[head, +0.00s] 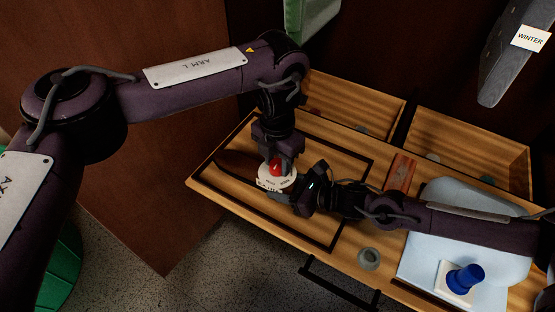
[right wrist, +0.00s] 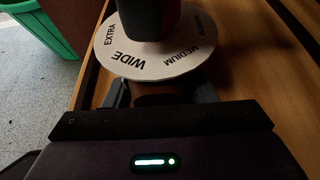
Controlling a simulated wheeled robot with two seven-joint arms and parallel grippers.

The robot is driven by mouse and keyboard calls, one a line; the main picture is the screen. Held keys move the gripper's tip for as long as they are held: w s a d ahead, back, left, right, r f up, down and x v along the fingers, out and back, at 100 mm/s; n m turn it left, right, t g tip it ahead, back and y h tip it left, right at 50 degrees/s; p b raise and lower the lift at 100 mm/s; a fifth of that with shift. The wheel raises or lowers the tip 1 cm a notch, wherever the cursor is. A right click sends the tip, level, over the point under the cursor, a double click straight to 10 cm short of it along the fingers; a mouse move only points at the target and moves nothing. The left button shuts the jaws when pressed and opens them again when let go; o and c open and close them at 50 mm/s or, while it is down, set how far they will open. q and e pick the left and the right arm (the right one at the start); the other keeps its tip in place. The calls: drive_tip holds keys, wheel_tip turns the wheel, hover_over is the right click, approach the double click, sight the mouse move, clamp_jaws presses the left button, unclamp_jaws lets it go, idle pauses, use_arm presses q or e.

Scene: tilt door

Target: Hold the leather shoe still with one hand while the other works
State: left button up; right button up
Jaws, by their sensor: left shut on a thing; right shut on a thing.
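The dark brown leather shoe (head: 238,163) lies on the wooden worktop, its far end pointing left, partly hidden by my arms. A white disc (head: 270,184) lettered WIDE, MEDIUM and EXTRA sits at its right end, with a red knob (head: 276,168) on top. The disc also shows in the right wrist view (right wrist: 155,65). My left gripper (head: 278,163) comes down from above and is shut on the red knob. My right gripper (head: 291,196) reaches in from the right, below the disc, and is shut on brown material there that looks like the shoe; the contact is mostly hidden.
A blue knob on a white block (head: 459,279) and a pale blue sheet (head: 425,258) lie at the right. A grey ring (head: 369,259) sits near the front edge. Two wooden trays (head: 470,145) stand behind. A hanging grey piece (head: 510,55) reads WINTER. A green bin (right wrist: 45,25) stands off the worktop.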

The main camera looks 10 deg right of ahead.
sight(278, 164)
use_arm(q)
drive_tip(key=shift+d+m, duration=0.1)
drive_tip(key=shift+m, duration=0.5)
use_arm(e)
drive_tip(key=shift+s+d+f, duration=0.1)
drive_tip(key=shift+f, duration=0.15)
use_arm(q)
drive_tip(key=o, duration=1)
drive_tip(key=shift+r, duration=0.1)
wheel_tip(278, 164, up, 12)
use_arm(e)
drive_tip(key=o, duration=1)
drive_tip(key=shift+c, duration=0.2)
drive_tip(key=o, duration=0.4)
drive_tip(key=shift+r, duration=0.15)
drive_tip(key=shift+c, duration=0.2)
